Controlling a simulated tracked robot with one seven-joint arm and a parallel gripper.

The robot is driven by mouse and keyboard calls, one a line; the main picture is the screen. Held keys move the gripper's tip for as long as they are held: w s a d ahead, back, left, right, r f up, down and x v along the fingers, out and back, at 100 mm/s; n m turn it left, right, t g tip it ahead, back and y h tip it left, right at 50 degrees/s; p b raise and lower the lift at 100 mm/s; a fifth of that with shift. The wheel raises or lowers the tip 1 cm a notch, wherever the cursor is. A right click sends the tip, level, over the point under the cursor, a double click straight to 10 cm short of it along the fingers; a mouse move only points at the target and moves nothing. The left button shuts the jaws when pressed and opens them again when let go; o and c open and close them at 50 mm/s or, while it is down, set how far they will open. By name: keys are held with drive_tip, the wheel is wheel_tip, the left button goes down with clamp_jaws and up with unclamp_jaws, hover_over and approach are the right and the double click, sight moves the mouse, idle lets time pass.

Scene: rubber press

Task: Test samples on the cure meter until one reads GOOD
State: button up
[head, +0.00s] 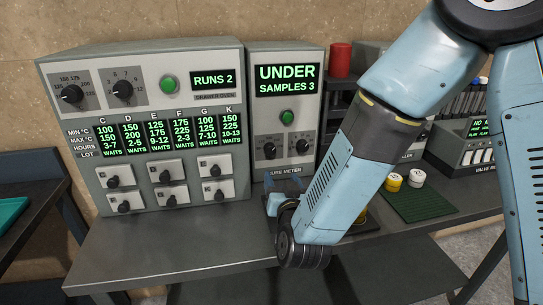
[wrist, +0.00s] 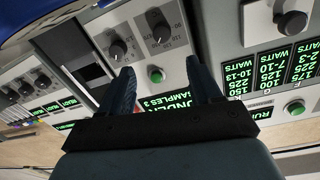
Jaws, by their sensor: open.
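The cure meter (head: 258,130) stands at the back, right of the larger cabinet. Its screen (head: 287,80) reads UNDER and SAMPLES 3. Below are a green button (head: 287,117) and two knobs. My gripper (head: 280,199) is low in front of the meter, partly hidden by my own arm. In the wrist view my gripper (wrist: 159,66) is open, with nothing seen between the fingers. The meter's green button (wrist: 155,75) shows beyond the gap between them. I cannot make out any sample for certain; my arm hides part of the bench.
The larger cabinet (head: 145,95) reads RUNS 2 and has several small drawers. A red cylinder (head: 340,58) stands behind. The bench's left front (head: 170,250) is clear.

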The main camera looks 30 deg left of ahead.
approach(271, 152)
drive_tip(key=x, duration=0.8)
drive_tip(key=shift+c, duration=0.4)
drive_tip(key=c, duration=1)
drive_tip(key=shift+o, duration=0.2)
